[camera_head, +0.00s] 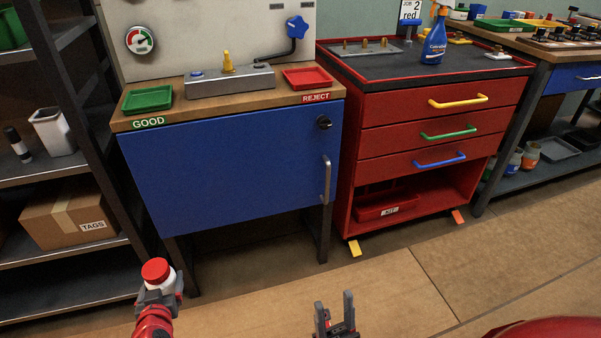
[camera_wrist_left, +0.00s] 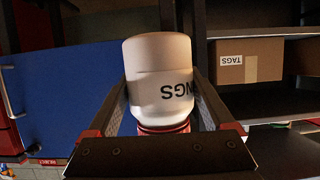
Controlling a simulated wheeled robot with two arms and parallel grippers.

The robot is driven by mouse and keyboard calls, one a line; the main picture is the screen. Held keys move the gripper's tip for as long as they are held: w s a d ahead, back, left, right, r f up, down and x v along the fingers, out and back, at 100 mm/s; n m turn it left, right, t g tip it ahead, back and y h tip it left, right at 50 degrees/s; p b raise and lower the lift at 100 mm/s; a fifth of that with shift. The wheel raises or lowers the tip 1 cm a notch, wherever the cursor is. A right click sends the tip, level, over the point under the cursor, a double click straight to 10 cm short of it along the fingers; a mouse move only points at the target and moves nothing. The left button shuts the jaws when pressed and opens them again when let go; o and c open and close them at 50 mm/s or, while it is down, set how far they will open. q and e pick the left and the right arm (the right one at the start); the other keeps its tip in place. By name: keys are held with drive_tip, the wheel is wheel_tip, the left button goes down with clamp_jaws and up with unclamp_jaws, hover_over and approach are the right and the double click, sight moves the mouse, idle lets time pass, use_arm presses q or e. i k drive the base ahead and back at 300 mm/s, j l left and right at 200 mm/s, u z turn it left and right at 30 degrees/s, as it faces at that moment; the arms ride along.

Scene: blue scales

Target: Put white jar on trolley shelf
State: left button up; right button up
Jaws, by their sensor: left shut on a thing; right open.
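The white jar (camera_head: 158,281) has a red lid and is held in my left gripper (camera_head: 160,293) at the lower left of the head view. In the left wrist view the jar (camera_wrist_left: 160,75) appears upside down between the two fingers, with part of a black label ending in "NGS" showing. My right gripper (camera_head: 335,315) is open and empty at the bottom middle of the head view. The red trolley (camera_head: 400,125) stands right of the blue cabinet. Its open lower shelf (camera_head: 440,190) is below three drawers, with a red kit tray (camera_head: 385,207) at its left.
The blue cabinet (camera_head: 235,160) stands between the jar and the trolley. A dark shelf rack (camera_head: 75,165) with a TAGS box (camera_head: 70,215) is at the left. A blue spray bottle (camera_head: 434,42) stands on the trolley top. The floor in front of the trolley is clear.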

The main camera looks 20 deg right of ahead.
sight(434, 195)
drive_tip(key=l+z, duration=0.15)
drive_tip(key=z, duration=0.25)
drive_tip(key=l+z, duration=0.1)
drive_tip(key=z, duration=0.3)
drive_tip(key=l+z, duration=0.1)
drive_tip(key=z, duration=0.25)
drive_tip(key=i+l, duration=0.95)
drive_tip(key=l, duration=0.3)
drive_tip(key=i+l, duration=0.95)
drive_tip(key=l, duration=0.3)
drive_tip(key=i+j, duration=0.35)
